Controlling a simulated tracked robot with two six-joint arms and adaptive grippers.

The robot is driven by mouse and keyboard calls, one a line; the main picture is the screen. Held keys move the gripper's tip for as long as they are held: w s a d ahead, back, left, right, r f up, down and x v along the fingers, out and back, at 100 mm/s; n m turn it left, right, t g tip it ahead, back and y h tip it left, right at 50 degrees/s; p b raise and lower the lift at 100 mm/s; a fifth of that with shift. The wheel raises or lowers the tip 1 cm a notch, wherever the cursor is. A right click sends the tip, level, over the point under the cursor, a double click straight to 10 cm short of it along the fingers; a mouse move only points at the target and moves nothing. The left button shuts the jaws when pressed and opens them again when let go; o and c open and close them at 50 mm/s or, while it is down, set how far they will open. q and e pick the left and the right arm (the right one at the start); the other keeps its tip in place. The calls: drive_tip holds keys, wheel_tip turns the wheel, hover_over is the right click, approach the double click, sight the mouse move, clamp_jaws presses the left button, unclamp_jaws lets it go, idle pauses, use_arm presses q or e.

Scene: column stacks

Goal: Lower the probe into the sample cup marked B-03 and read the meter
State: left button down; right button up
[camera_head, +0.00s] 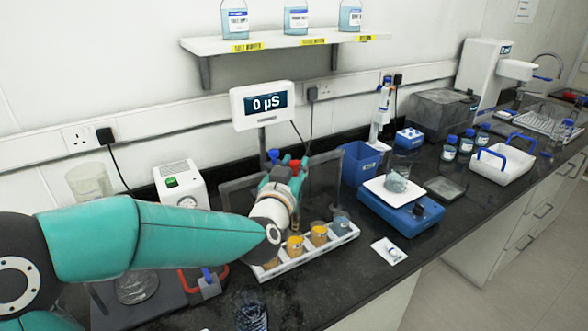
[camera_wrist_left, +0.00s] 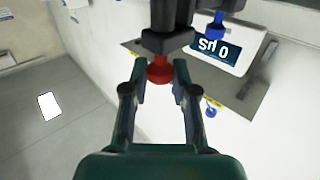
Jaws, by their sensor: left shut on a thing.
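The meter (camera_head: 262,104) stands at the back and its display reads 0 µS; it shows inverted in the left wrist view (camera_wrist_left: 226,50). My left gripper (camera_head: 289,172) is raised behind the sample rack. It is shut on a red-ended part (camera_wrist_left: 159,69), probably the probe, below a black piece; the red also shows in the head view (camera_head: 295,164). The white rack (camera_head: 294,265) holds an orange cup (camera_head: 295,245), another orange cup (camera_head: 319,235) and a grey-blue cup (camera_head: 341,224). My arm hides its left end. Cup markings, including B-03, are unreadable. My right gripper is out of view.
A blue bin (camera_head: 360,164) stands behind. A white box with a green switch (camera_head: 181,184) is left of the gripper. Clear panels surround the gripper.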

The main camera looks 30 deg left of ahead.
use_arm(q)
drive_tip(key=c, duration=1)
unclamp_jaws()
drive_tip(key=shift+r, duration=0.35)
drive_tip(key=shift+o, duration=0.3)
drive_tip(key=shift+f, duration=0.1)
drive_tip(key=v, duration=1.2)
drive_tip(key=shift+f, duration=0.25)
